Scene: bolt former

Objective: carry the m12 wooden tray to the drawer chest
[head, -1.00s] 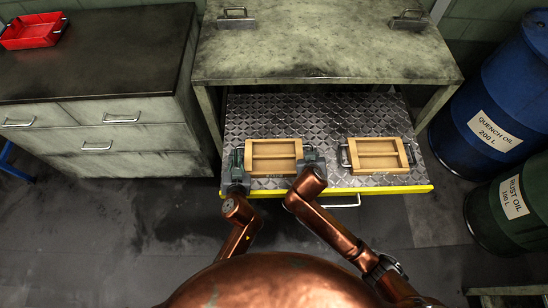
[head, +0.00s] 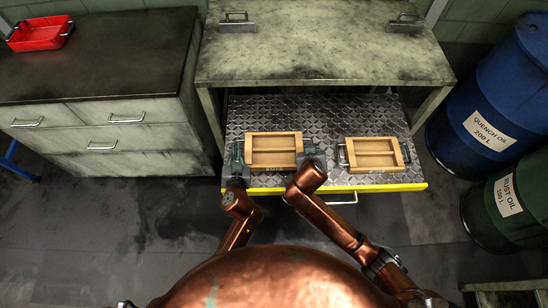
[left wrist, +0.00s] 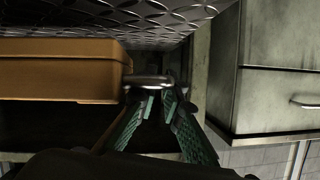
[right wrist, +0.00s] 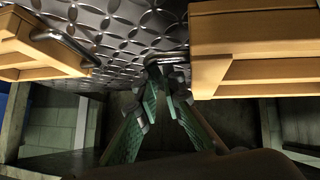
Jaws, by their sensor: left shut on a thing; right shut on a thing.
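Two light wooden trays with metal end handles show in the head view. My grippers hold the left tray (head: 273,135) between them; it also shows in the left wrist view (left wrist: 60,72) and the right wrist view (right wrist: 250,45). My left gripper (head: 238,152) is shut on its left handle (left wrist: 150,82). My right gripper (head: 312,153) is shut on its right handle (right wrist: 165,57). The tray is level, seemingly just above the tread plate. No m12 mark is readable. The drawer chest (head: 110,75) stands at left, with a dark top.
The other wooden tray (head: 373,140) rests on the tread-plate shelf (head: 330,115), right of my right gripper. A yellow edge (head: 385,187) borders the shelf. A red tray (head: 40,35) sits on the chest's far left. Blue (head: 500,95) and green (head: 500,210) drums stand right.

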